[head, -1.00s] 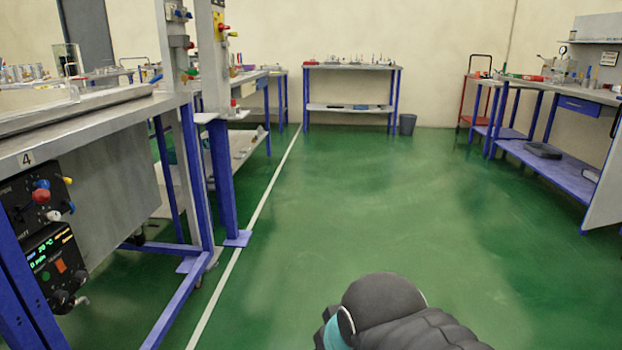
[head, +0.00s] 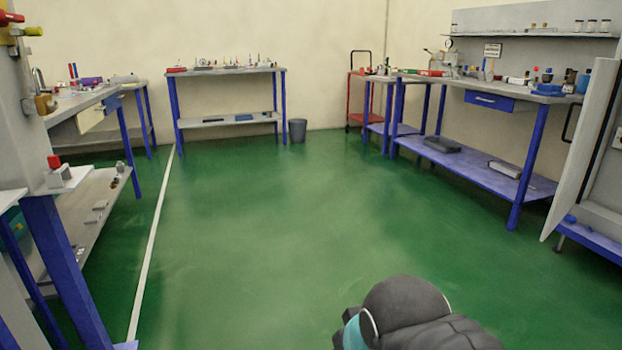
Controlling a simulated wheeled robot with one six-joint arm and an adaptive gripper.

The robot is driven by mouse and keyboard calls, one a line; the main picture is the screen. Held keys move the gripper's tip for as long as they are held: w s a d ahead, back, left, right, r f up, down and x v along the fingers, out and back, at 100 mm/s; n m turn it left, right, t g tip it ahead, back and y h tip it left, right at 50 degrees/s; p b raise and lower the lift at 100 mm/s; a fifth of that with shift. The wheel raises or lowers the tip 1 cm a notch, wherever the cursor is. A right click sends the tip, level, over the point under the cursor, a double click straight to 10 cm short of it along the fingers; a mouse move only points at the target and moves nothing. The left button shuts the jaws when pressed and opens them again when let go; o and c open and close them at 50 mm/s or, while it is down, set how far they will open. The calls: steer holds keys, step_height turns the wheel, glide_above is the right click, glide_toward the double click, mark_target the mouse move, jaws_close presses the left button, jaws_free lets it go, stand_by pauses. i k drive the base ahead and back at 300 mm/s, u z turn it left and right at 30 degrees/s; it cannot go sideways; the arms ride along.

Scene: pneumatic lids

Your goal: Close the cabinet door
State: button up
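The cabinet door (head: 583,155) is a tall light-grey panel at the right edge of the head view. It stands open, seen nearly edge-on, with a dark handle (head: 569,123) on its left face. Part of the grey cabinet (head: 608,185) shows behind and to the right of the door; the rest is cut off by the frame. My arm shows as a dark rounded joint at the bottom centre, well apart from the door. My gripper is not in view.
Green floor (head: 250,240) is clear ahead. A blue-legged workbench (head: 465,170) with a drawer stands left of the door. Another bench (head: 226,72) and a grey bin (head: 297,130) are at the far wall. Benches (head: 60,225) line the left side.

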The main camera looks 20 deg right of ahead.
mark_target(604, 74)
steer(key=z, duration=0.65)
steer(key=i, duration=1.7)
steer(key=z, duration=1.5)
steer(key=i, duration=0.45)
steer(key=z, duration=0.2)
steer(key=k, duration=0.55)
steer(key=z, duration=0.25)
steer(key=i, duration=1.05)
steer(key=u, duration=0.3)
